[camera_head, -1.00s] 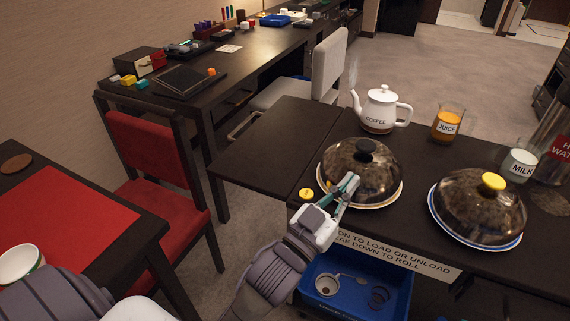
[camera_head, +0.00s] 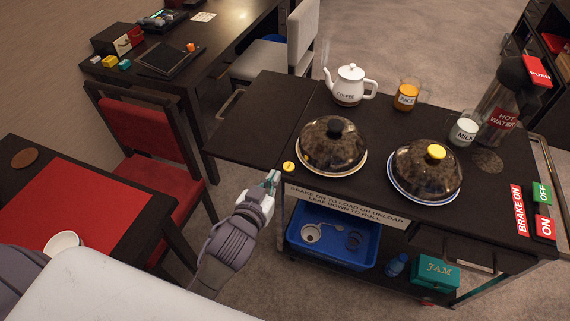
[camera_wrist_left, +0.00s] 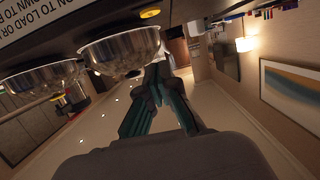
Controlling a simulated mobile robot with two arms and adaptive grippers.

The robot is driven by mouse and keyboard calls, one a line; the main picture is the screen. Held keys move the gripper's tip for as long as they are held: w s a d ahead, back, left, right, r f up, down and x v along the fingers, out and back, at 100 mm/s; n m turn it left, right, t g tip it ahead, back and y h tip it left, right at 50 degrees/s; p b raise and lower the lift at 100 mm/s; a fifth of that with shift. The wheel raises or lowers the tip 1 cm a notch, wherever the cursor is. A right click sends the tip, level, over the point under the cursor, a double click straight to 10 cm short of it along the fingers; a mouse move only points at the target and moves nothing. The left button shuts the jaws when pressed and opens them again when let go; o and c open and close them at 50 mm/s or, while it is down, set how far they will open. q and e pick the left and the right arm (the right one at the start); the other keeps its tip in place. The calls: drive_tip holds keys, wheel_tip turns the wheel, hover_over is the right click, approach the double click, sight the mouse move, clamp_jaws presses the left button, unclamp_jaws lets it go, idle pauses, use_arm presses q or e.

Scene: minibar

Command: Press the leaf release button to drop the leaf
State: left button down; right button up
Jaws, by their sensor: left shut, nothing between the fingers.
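The yellow round leaf release button (camera_head: 289,166) sits on the front edge of the cart top (camera_head: 380,125), beside the hinge of the leaf. It also shows at the top of the left wrist view (camera_wrist_left: 150,13). The dark leaf (camera_head: 248,118) is up, level with the cart top. My left gripper (camera_head: 272,178) is shut and empty, just left of and in front of the button, apparently apart from it. Its teal fingers also show in the left wrist view (camera_wrist_left: 158,75). My right gripper is not in view.
A blue bin (camera_head: 330,245) is below. A red chair (camera_head: 150,135) stands left of the leaf. The leaf top is bare.

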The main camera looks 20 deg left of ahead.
use_arm(q)
hover_over(286, 173)
wheel_tip(286, 173, down, 2)
drive_tip(key=shift+w+f+p, duration=0.1)
drive_tip(key=shift+p, duration=0.3)
wheel_tip(286, 173, down, 3)
drive_tip(key=shift+r, duration=0.1)
drive_tip(key=shift+f, duration=0.7)
